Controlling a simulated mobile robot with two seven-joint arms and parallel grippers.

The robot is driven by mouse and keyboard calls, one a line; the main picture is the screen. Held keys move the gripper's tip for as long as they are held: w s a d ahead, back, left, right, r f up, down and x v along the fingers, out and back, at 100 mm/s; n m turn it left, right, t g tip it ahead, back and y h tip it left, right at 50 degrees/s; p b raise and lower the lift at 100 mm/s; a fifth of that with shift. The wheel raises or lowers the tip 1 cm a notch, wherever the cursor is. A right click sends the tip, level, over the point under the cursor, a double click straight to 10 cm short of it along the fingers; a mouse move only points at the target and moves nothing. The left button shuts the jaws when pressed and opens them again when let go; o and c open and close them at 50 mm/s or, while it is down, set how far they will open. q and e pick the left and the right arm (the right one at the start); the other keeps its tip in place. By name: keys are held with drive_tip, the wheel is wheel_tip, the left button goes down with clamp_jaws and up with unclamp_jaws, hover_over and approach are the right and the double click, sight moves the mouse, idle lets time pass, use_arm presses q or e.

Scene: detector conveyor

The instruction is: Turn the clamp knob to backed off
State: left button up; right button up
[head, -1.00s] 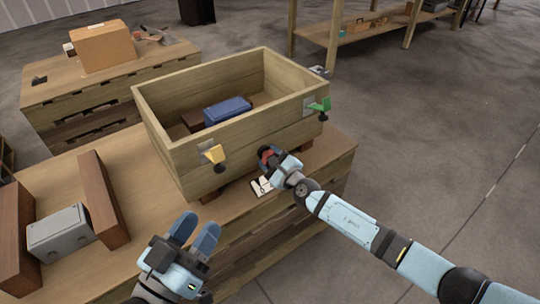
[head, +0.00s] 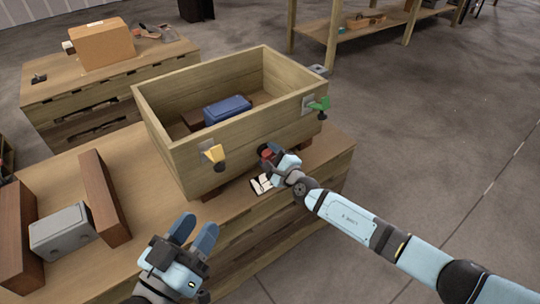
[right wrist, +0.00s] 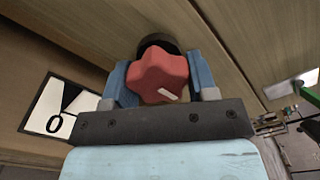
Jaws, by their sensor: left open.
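The clamp knob is red and lobed, low on the front of the wooden crate; in the right wrist view the knob (right wrist: 156,72) carries a short white mark on its lower right. My right gripper (head: 269,155) is at the knob, and in the right wrist view its blue fingers lie against both sides of it. A white label (right wrist: 57,106) with a black wedge and a "0" is left of the knob in that view. My left gripper (head: 195,231) is open and empty, in front of the table and away from the knob.
A grey box (head: 60,230) stands between brown blocks at left. The floor at right is clear.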

drive_tip(key=o, duration=0.3)
drive_tip(key=shift+o, duration=0.2)
drive_tip(key=shift+s, duration=0.1)
use_arm(q)
wheel_tip(320, 180, down, 6)
drive_tip(key=a+g+y+p, duration=0.2)
drive_tip(key=g+p, duration=0.1)
use_arm(e)
drive_tip(key=v, duration=1.3)
drive_tip(key=shift+s+d, duration=0.25)
use_arm(q)
drive_tip(key=shift+s+a, duration=0.1)
drive_tip(key=shift+s, duration=0.05)
